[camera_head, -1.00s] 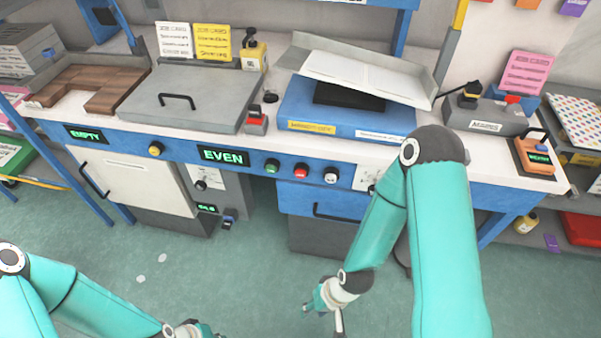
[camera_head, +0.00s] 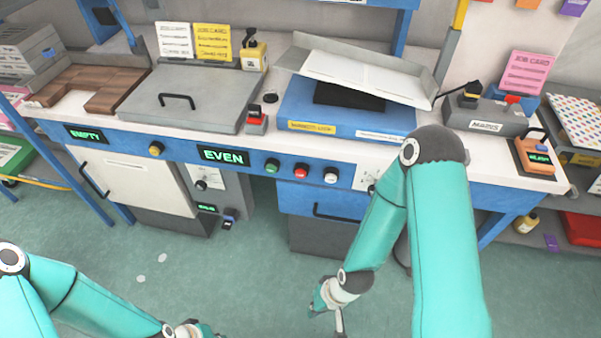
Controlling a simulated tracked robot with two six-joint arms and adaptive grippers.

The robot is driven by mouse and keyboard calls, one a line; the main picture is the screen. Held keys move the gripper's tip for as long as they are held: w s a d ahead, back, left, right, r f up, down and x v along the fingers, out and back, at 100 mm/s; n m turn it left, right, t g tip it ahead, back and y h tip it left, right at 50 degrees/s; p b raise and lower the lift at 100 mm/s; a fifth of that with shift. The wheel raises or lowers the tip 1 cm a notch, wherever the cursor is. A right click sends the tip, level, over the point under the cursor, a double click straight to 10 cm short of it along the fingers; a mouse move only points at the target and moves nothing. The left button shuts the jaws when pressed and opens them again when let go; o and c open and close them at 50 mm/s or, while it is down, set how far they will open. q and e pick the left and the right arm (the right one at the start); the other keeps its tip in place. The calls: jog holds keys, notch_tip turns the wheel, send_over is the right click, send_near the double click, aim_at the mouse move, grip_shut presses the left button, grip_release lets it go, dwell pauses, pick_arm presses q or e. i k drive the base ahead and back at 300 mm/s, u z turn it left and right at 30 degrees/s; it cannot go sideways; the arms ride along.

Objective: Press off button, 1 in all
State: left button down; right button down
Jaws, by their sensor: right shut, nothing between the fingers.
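A red button (camera_head: 301,172) sits on the blue front panel of the bench, between a green button (camera_head: 272,165) and a white button (camera_head: 331,175). A yellow button (camera_head: 155,149) is farther left on the same panel. I cannot read which one is marked off. My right gripper (camera_head: 326,314) is shut and empty, hanging low over the floor in front of the bench, well below and apart from the buttons. My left gripper (camera_head: 198,329) is at the bottom edge, far from the panel; its fingers are cut off by the picture.
Green displays read EMPTY (camera_head: 87,134) and EVEN (camera_head: 223,155). A grey lidded box (camera_head: 190,105), a blue box (camera_head: 300,112) under an open white tray and a grey device (camera_head: 485,118) stand on the bench.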

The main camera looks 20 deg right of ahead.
aim_at(299, 174)
jog(key=u, duration=1.6)
jog(key=i, duration=0.1)
jog(key=z, duration=3)
jog(key=k, duration=1)
jog(key=u, duration=0.8)
jog(key=i, duration=1)
jog(key=u, duration=0.15)
